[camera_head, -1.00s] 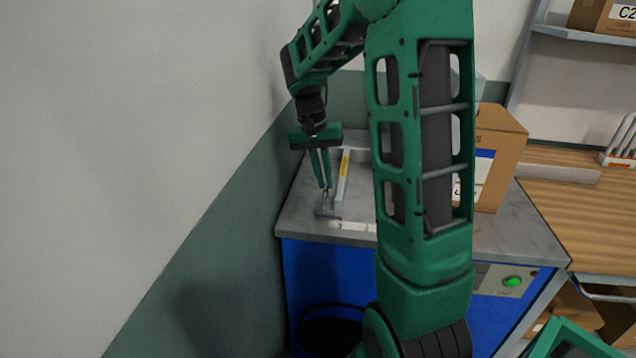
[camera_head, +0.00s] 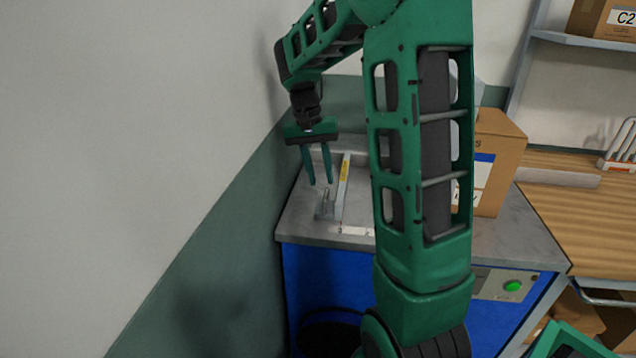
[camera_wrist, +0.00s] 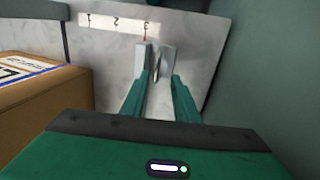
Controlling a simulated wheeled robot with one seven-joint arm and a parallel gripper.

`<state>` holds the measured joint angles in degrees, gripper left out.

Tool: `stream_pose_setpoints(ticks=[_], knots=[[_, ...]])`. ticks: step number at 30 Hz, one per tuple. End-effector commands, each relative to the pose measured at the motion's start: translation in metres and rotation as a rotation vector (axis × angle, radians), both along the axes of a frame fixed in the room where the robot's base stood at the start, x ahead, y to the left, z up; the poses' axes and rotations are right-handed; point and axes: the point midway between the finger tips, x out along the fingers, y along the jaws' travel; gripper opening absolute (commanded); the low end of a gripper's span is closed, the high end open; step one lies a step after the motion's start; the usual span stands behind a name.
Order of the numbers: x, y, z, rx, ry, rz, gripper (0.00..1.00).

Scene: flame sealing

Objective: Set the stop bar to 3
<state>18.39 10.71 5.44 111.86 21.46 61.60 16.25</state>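The stop bar (camera_head: 342,190) is a grey bar with a yellow label, on the metal bench top. A small grey handle (camera_head: 323,208) stands at its near left end; it also shows in the wrist view (camera_wrist: 168,58). The white scale strip (camera_wrist: 116,21) reads 1, 2, 3. The bar's red pointer (camera_wrist: 145,38) lines up with the 3 mark. My gripper (camera_head: 321,183) is open and empty, above and behind the handle. In the wrist view its fingertips (camera_wrist: 161,78) are apart, with the handle beyond them. My arm hides part of the bench.
A cardboard box (camera_head: 497,160) stands on the bench to the right of the bar. A wall (camera_head: 190,110) rises close on the left. A green button (camera_head: 513,286) is on the bench's front panel.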

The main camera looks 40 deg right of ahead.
Motion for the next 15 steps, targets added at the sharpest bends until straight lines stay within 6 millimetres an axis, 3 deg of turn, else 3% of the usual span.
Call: stream_pose_setpoints(ticks=[6, 15], knots=[[0.008, 0.007, 0.042, -0.001, -0.002, 0.004, 0.28], [0.013, 0.012, 0.075, 0.0, 0.0, 0.005, 0.28]])
